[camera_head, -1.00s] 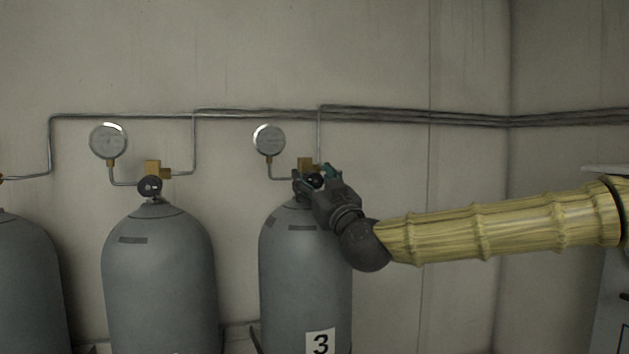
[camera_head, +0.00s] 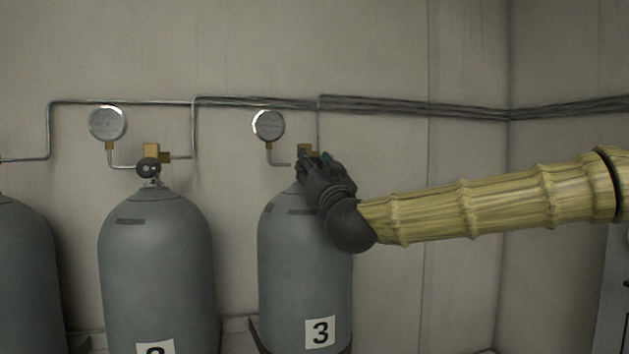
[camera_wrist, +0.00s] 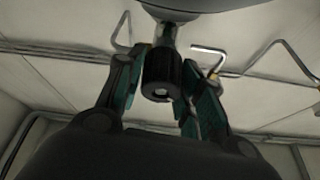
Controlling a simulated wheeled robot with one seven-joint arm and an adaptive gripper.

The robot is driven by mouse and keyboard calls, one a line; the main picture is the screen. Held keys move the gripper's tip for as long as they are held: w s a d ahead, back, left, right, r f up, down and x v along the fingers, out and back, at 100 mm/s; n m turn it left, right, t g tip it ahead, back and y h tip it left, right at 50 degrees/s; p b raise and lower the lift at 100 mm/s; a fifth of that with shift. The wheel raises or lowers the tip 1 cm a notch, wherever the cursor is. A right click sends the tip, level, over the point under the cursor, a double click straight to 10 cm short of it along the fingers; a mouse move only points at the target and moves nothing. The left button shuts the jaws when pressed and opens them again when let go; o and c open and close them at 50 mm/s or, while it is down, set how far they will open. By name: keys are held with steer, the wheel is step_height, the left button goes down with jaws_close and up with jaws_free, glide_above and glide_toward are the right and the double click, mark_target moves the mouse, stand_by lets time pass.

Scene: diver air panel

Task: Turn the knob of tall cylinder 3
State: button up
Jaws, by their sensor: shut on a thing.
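Tall cylinder 3 (camera_head: 290,258) is grey with a white label (camera_head: 320,332) reading 3, at the middle of the head view. My gripper (camera_head: 312,166) is at its valve, and its body hides the knob there. In the wrist view the black ribbed knob (camera_wrist: 161,76) sits between the two teal-padded fingers of my gripper (camera_wrist: 160,95). The fingers are shut on the knob. The wrist view appears turned, with the cylinder's top (camera_wrist: 205,8) at the upper edge.
A round gauge (camera_head: 268,125) and a brass fitting (camera_head: 305,150) are close to my gripper. Thin pipes (camera_head: 400,107) run along the wall. Another cylinder (camera_head: 155,250) with its own black knob (camera_head: 148,168) stands to the left, and a further one (camera_head: 22,270) at the left edge.

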steer(key=m+h+b, duration=0.2)
steer(key=m, duration=0.2)
steer(key=m+h+b, duration=0.3)
steer(key=m, duration=0.2)
steer(key=shift+f, duration=0.1)
steer(key=m+h+b, duration=0.1)
steer(key=m, duration=0.1)
steer(key=m+h+b, duration=0.1)
steer(key=m, duration=0.2)
steer(key=shift+g, duration=0.4)
steer(key=m+g+h+b, duration=0.1)
steer(key=m, duration=0.3)
steer(key=m+g, duration=0.1)
steer(key=m+b, duration=0.1)
steer(key=m, duration=0.1)
steer(key=shift+r+m+g, duration=0.2)
steer(key=shift+m+g, duration=0.1)
steer(key=shift+g, duration=0.1)
steer(key=m+g, duration=0.1)
steer(key=m, duration=0.2)
steer(key=m+g+y, duration=0.1)
steer(key=m, duration=0.2)
steer(key=shift+m+g+b, duration=0.3)
steer(key=shift+g+b, duration=0.05)
steer(key=shift+g, duration=0.05)
steer(key=shift+m+g+y, duration=0.5)
steer(key=shift+m+y, duration=0.3)
steer(key=shift+m, duration=0.4)
